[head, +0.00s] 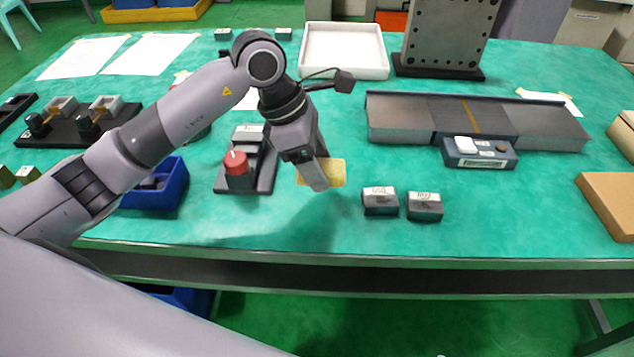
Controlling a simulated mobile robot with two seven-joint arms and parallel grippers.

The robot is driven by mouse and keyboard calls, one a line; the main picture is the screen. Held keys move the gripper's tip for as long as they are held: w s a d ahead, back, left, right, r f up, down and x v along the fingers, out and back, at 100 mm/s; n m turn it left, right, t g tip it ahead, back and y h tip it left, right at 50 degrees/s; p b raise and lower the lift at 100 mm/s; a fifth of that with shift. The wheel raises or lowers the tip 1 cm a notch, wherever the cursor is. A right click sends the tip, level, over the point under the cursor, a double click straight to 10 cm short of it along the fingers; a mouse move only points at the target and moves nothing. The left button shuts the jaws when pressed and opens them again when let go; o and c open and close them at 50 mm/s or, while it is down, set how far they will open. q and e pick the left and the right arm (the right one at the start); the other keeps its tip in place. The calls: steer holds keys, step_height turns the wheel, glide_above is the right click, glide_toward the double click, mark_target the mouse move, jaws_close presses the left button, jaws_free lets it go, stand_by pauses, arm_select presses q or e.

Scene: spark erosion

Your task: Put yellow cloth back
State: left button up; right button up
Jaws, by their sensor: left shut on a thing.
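The yellow cloth (336,172) is a small flat tan-yellow piece in the middle of the green table, partly hidden behind my gripper. My left gripper (318,180) points down at the cloth and is shut on it. My right gripper is not in view.
A base with a red knob (237,163) stands just left of the gripper. Two dark labelled blocks (380,201) (425,207) sit to the right. A grey device (479,153) lies before a long metal block (560,125). A white tray (345,73) is behind.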

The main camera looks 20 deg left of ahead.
mark_target(317, 198)
arm_select(q)
steer(key=shift+f, duration=2.75)
steer(key=shift+f, duration=0.15)
steer(key=o, duration=0.9)
